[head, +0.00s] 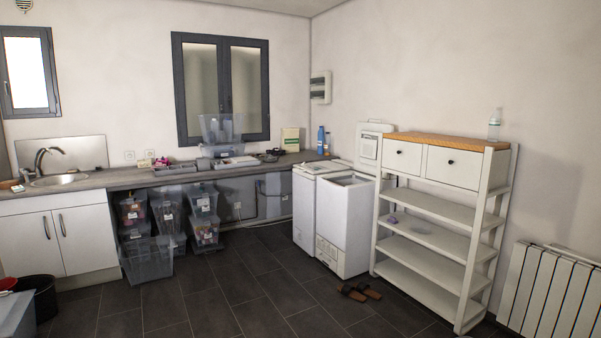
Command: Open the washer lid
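Two white toploaders stand side by side against the right wall, past the counter's end. The left toploader (304,212) has a flat white top, and its lid (322,167) looks shut. The right toploader (343,226) has its lid (368,146) raised against the wall, and its top opening (350,180) shows. I cannot tell from this view which one is the washer. The white shelf unit hides part of the right toploader's right side. My gripper is not in view.
A white shelf unit (430,237) with a wooden top stands just right of the toploaders. Brown sandals (360,291) lie on the floor before them. Clear plastic bins (147,259) stand under the counter (120,181). The middle of the tiled floor (210,305) is clear.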

